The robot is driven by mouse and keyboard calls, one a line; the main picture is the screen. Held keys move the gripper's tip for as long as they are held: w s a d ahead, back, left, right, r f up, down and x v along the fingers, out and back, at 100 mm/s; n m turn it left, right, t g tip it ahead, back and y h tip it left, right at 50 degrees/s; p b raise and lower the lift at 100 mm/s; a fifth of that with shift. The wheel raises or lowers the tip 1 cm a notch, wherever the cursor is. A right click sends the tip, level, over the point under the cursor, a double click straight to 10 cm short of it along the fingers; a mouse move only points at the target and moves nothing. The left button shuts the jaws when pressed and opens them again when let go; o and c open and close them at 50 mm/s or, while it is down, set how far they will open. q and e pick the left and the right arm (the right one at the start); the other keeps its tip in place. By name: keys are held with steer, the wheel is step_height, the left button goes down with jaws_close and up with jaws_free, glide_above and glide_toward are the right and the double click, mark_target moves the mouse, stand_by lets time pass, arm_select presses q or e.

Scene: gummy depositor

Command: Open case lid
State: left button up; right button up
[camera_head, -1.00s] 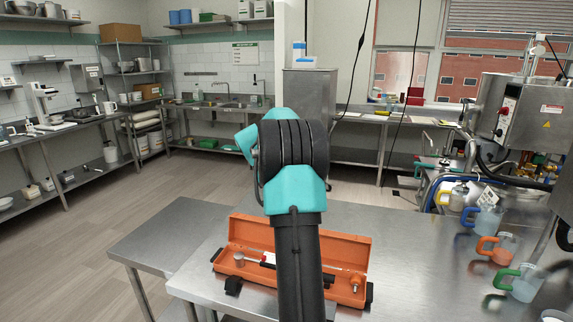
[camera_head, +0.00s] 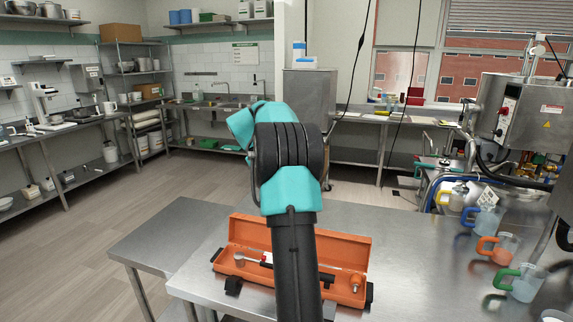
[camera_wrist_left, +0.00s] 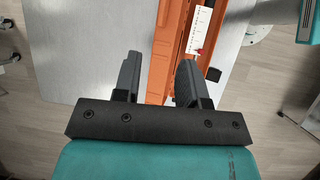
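An orange case (camera_head: 335,289) lies on the steel table, with its lid (camera_head: 343,247) standing up along the far side, so it is open. Inside are a white-and-red tool and small metal pieces. One of my arms crosses in front of the middle of the case and hides part of it. In the left wrist view the orange case (camera_wrist_left: 188,72) runs up from between and behind the fingers. My right gripper is not in view.
The steel table (camera_head: 420,255) is bare between the case and several jugs with coloured handles, such as an orange-handled jug (camera_head: 497,248), at the right. A lower steel table (camera_head: 160,238) adjoins at left. A steel machine (camera_head: 530,115) stands at back right.

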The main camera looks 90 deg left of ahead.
arm_select(q)
steer(key=v, duration=0.3)
steer(key=shift+a+r, duration=0.3)
steer(key=shift+a, duration=0.05)
stand_by(0.5)
steer(key=v, duration=0.7)
steer(key=shift+s+r, duration=0.15)
steer(key=shift+r, duration=0.05)
steer(key=shift+a, duration=0.1)
stand_by(0.4)
